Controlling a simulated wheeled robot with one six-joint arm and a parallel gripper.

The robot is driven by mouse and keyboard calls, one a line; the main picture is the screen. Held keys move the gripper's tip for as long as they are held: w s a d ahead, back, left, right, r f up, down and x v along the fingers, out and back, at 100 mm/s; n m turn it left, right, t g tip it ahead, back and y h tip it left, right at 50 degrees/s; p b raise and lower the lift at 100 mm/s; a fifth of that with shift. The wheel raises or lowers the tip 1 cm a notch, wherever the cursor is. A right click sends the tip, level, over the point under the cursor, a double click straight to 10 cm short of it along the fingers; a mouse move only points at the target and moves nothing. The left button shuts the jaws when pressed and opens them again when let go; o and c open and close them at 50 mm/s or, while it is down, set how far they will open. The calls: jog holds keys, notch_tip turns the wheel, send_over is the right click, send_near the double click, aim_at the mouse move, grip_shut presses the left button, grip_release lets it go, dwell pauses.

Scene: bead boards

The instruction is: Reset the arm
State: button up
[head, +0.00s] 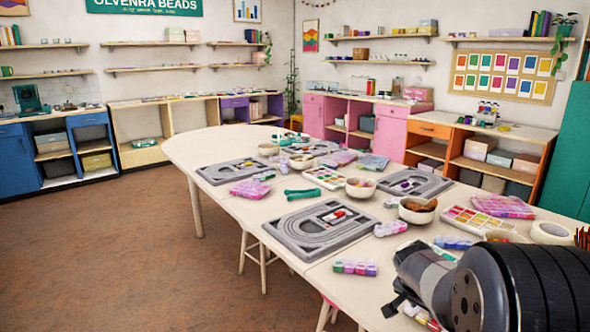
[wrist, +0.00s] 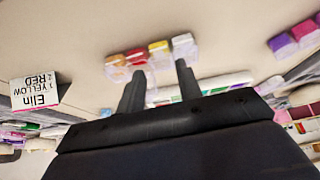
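My gripper (wrist: 160,62) shows in the wrist view with its two dark fingers apart and nothing visibly held between them. In the head view my arm reaches in from the lower right, over the table's near right corner. The gripper (head: 393,306) is partly visible there, low over the table, and a bead box (head: 422,316) shows just beside it, partly hidden by the arm.
A white card (wrist: 35,92) reading "Elin YELLOW RED" lies left of the bead box. The long table (head: 340,265) carries grey bead boards (head: 290,237), bowls (head: 417,210), a bead tray (head: 481,219) and several bead boxes (head: 354,267). Floor to the left is clear.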

jog(key=shift+s+a+f+t+h+b, duration=0.25)
jog(key=shift+f+t+h+b, duration=0.4)
jog(key=shift+b, duration=3.15)
jog(key=shift+s+a+f+t+h+b, duration=0.2)
jog(key=shift+f+t+h+b, duration=0.4)
jog(key=shift+b, duration=3.2)
jog(key=shift+t+h+b, duration=0.25)
jog(key=shift+b, duration=0.75)
jog(key=shift+a+r, duration=0.1)
jog(key=shift+r, duration=0.1)
